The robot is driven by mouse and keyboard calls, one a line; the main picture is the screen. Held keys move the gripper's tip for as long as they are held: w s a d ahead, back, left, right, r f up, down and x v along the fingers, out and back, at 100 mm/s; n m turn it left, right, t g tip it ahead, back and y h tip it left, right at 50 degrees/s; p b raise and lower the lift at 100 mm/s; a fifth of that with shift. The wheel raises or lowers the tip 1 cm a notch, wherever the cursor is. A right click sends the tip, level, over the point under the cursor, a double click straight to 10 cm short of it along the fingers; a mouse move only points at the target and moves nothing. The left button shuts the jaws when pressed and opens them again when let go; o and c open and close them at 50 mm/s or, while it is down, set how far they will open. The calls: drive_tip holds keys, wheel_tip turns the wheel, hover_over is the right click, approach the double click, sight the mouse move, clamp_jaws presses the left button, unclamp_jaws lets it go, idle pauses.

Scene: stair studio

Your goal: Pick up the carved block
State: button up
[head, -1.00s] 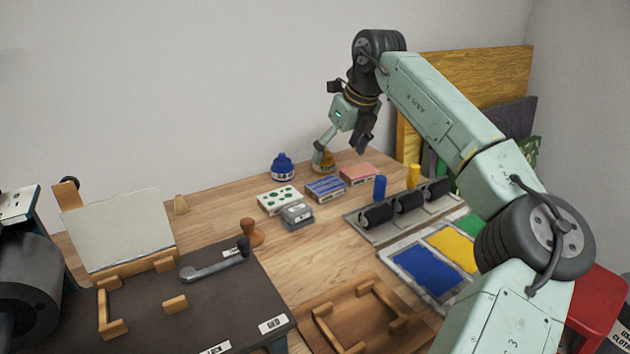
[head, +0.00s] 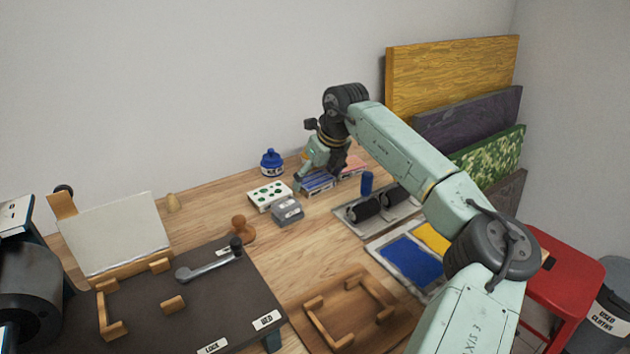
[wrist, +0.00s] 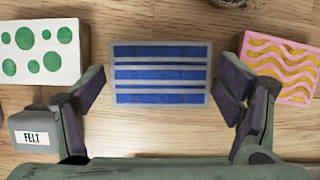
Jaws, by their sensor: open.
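Three carved blocks lie in a row on the wooden table. The blue-striped block (head: 317,184) is in the middle and shows whole in the wrist view (wrist: 160,74). The green-dotted block (head: 270,195) is to its left, also in the wrist view (wrist: 40,50). The pink wavy block (head: 352,168) is to its right, also in the wrist view (wrist: 280,62). My gripper (head: 318,173) is open and empty over the striped block. In the wrist view its fingers (wrist: 160,86) stand either side of that block, with small gaps.
A grey felt block (head: 287,211) sits close to the left finger. A blue bottle (head: 271,164) stands behind.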

drive_tip(key=c, duration=1)
drive_tip(key=shift+o, duration=0.2)
drive_tip(key=shift+r, duration=0.1)
